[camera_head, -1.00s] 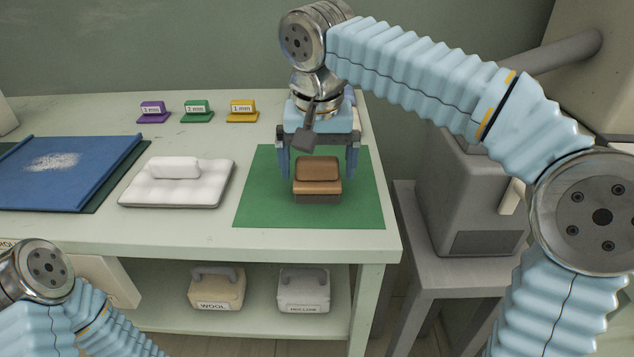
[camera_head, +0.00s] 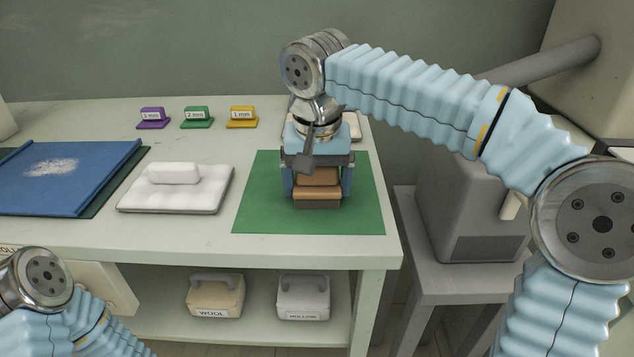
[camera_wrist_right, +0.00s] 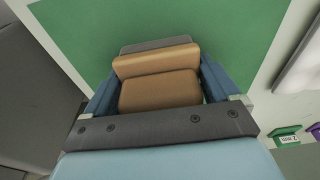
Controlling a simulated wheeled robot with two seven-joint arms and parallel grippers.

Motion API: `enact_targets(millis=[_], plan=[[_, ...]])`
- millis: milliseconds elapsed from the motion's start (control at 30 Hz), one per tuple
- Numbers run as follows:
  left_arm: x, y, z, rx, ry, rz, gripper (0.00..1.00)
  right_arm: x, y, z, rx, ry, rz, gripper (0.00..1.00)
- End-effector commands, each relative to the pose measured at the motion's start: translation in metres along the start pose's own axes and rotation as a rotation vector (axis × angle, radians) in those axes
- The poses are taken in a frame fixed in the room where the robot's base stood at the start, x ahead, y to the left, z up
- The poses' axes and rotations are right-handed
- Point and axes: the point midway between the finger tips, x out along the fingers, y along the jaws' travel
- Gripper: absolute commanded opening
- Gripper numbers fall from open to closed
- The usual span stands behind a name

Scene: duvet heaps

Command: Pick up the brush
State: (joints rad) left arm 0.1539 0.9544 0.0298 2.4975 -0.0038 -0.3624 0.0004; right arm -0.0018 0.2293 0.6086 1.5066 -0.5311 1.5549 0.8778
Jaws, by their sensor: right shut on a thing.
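The brush (camera_head: 317,194) has a brown block body with a raised brown grip on top and a grey underside. It stands on the green mat (camera_head: 365,210) on the table. My right gripper (camera_head: 318,190) is over it from above, with one blue finger on each side, shut on the brush. In the right wrist view the brush (camera_wrist_right: 160,90) lies between the two fingers of the gripper (camera_wrist_right: 160,92). Of my left arm only links show at the lower left; its gripper is out of view.
Purple (camera_head: 152,118), green (camera_head: 197,117) and yellow (camera_head: 242,117) labelled tags stand behind. Wool (camera_head: 214,295) and hollow (camera_head: 303,297) blocks sit on the shelf below.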

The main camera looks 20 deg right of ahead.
Motion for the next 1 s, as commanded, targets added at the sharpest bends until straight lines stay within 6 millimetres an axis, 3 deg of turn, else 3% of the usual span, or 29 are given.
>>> enact_targets(millis=[167, 267, 500, 700, 1000], plan=[[-0.003, 0.001, 0.000, 0.000, 0.000, 0.000, 0.43, -0.015, -0.001, -0.002, -0.002, 0.002, -0.002, 0.56], [-0.008, 0.003, 0.000, 0.001, -0.001, 0.001, 0.43, -0.037, 0.000, -0.005, 0.000, 0.004, -0.003, 0.56], [-0.013, 0.006, 0.000, 0.002, -0.001, 0.001, 0.43, -0.100, 0.045, 0.014, 0.002, 0.005, -0.002, 0.56], [-0.007, 0.003, 0.000, 0.001, -0.001, 0.001, 0.43, -0.121, 0.089, 0.039, 0.004, 0.004, 0.000, 0.56], [-0.006, 0.003, 0.000, 0.001, -0.001, 0.001, 0.43, -0.138, 0.117, 0.054, -0.001, 0.001, 0.000, 0.56]])
